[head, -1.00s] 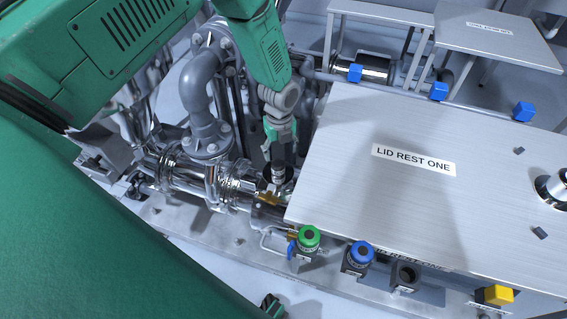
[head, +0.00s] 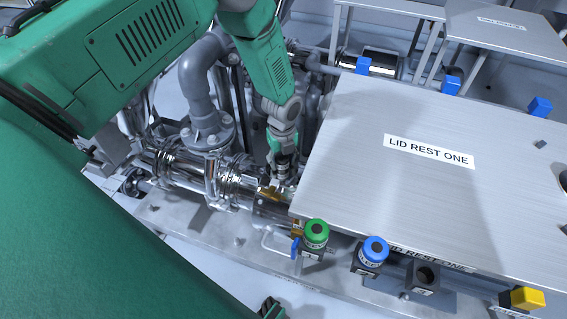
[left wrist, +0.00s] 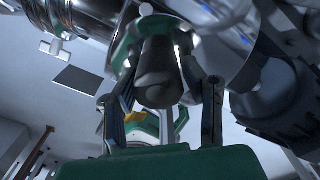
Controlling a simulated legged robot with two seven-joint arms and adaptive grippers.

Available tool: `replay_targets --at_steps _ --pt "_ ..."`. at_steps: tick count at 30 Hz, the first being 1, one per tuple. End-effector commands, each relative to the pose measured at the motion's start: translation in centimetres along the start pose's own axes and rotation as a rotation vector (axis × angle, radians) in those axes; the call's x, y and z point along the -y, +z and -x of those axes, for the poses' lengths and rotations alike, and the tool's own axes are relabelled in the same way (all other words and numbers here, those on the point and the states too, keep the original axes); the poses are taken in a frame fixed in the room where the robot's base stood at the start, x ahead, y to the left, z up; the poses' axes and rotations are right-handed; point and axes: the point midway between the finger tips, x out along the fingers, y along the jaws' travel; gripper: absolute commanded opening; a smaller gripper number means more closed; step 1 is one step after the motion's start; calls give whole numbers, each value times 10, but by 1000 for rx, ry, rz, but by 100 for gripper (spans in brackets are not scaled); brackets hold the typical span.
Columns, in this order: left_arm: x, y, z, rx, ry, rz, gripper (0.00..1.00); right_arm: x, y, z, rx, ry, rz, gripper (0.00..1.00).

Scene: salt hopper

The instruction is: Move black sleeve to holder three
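My left gripper (head: 280,172) points down beside the shiny pipe, left of the lid rest. In the left wrist view my left gripper (left wrist: 160,95) has its two fingers on either side of a dark rounded cylinder (left wrist: 158,75), which looks like the black sleeve. I cannot tell whether the fingers press on it. In the head view the sleeve is not clear against the dark gripper. An empty dark holder (head: 423,280) stands in the front row, third from the left; its small label is hard to read.
A green sleeve (head: 316,234) and a blue sleeve (head: 374,250) stand in the holders left of the empty one. A yellow block (head: 526,298) is to the right. The LID REST ONE plate (head: 400,195) lies just behind. Pipework (head: 205,95) crowds the left.

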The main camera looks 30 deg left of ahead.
Motion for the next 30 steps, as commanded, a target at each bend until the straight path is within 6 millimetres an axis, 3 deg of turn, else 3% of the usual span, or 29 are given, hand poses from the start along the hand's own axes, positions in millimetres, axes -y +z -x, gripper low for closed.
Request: replay_targets --at_steps 1,2,3,14,30 --pt "0 0 0 0 -1 0 15 0 0 0 0 0 0 40" --pt "0 0 0 0 -1 0 4 0 0 0 0 0 0 40" --pt "0 0 0 0 -1 0 0 0 0 0 0 0 0 40" --pt "0 1 1 1 0 1 0 0 0 1 0 0 0 40" --pt "0 0 23 0 -1 0 0 0 -1 18 0 0 0 40"
